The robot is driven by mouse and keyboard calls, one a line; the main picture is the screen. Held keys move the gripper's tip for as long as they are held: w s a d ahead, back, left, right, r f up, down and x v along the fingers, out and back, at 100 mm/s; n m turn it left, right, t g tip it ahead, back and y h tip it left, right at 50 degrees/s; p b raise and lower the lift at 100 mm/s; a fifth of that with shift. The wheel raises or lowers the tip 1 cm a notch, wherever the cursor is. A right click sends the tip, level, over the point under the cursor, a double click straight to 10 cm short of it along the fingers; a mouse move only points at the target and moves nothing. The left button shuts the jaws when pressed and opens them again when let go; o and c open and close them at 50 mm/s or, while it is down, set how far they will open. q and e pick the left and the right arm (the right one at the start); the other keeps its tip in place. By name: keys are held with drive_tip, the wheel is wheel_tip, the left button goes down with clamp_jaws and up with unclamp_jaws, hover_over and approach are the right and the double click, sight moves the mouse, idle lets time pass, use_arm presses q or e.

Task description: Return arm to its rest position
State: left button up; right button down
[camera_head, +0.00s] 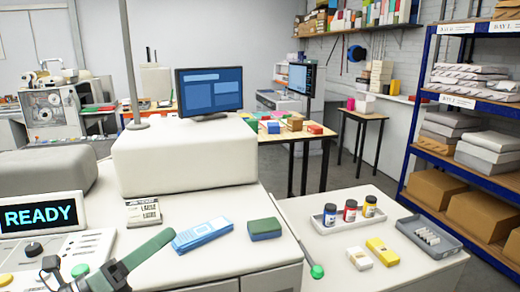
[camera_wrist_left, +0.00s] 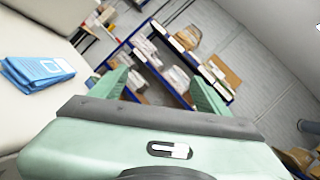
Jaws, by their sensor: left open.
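My left gripper (camera_head: 146,252) is at the lower left in the head view, in front of the white machine. A long green finger points up and right, near the blue pouch-like packet (camera_head: 202,234). In the left wrist view the two green fingers of my left gripper (camera_wrist_left: 160,88) stand apart, with nothing between them. The blue packet (camera_wrist_left: 38,72) also shows there, left of the fingers. My right gripper is not in view.
A READY display (camera_head: 40,214) stands at left. At right are a jar tray (camera_head: 330,227), yellow block (camera_head: 382,251), grey tray (camera_head: 447,250) and blue-framed shelving (camera_head: 412,130).

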use_arm(q)
drive_tip(key=s+a+f+n+t+y, duration=0.1)
drive_tip(key=a+f+n+y, duration=0.55)
drive_tip(key=n, duration=0.75)
drive_tip(key=s+a+f+n+t+y, duration=0.1)
drive_tip(key=a+f+n+y, duration=0.3)
drive_tip(key=f+n+y, duration=0.55)
drive_tip(key=s+d+f+n+g, duration=0.4)
drive_tip(key=s+f+n+g, duration=0.55)
drive_tip(key=s+f, duration=0.4)
drive_tip(key=s+d+f+n+g+h, duration=0.15)
drive_tip(key=s+d+f+g, duration=0.35)
drive_tip(key=s, duration=0.5)
wheel_tip(320, 180, down, 27)
drive_tip(key=s+b, duration=0.1)
drive_tip(key=s+a+f+g, duration=0.1)
drive_tip(key=s+a+f, duration=0.1)
drive_tip(key=s+f, duration=1.5)
drive_tip(key=shift+a+b, duration=0.2)
drive_tip(key=shift+b, duration=0.2)
